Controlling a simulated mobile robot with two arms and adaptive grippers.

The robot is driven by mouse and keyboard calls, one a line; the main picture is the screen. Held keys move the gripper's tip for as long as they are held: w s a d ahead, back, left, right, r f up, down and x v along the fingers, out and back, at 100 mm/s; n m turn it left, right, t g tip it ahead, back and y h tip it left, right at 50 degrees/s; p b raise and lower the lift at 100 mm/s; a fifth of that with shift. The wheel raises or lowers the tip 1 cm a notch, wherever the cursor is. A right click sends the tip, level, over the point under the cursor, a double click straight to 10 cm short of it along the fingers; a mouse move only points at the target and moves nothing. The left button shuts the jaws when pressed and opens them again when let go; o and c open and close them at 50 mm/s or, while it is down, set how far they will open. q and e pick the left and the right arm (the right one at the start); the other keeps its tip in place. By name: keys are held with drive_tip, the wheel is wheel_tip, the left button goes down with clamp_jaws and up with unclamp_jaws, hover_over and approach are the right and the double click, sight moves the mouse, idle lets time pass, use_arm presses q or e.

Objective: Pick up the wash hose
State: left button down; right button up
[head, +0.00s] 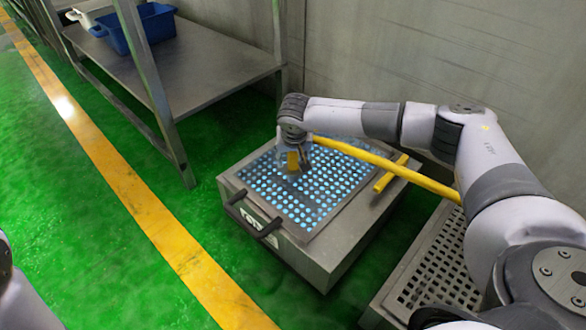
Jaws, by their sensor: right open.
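The yellow wash hose (385,163) runs from beside my right gripper toward the lower right, where my right arm hides its far end. A short yellow bar (391,173) lies beside it, at the right side of the grey box; I cannot tell whether it is part of the hose. My right gripper (294,170) points down over the perforated top of the box and is open. A yellow patch shows at its fingers; I cannot tell whether it is hose or gripper. My left gripper is out of view.
The grey box (340,262) has a perforated, blue-lit top and dark handles. A perforated metal grate (436,270) sits at its right. A metal shelf table (212,75) with a blue bin (136,27) stands at the back left. Green floor at the left is clear.

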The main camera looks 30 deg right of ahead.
clamp_jaws()
idle(0.7)
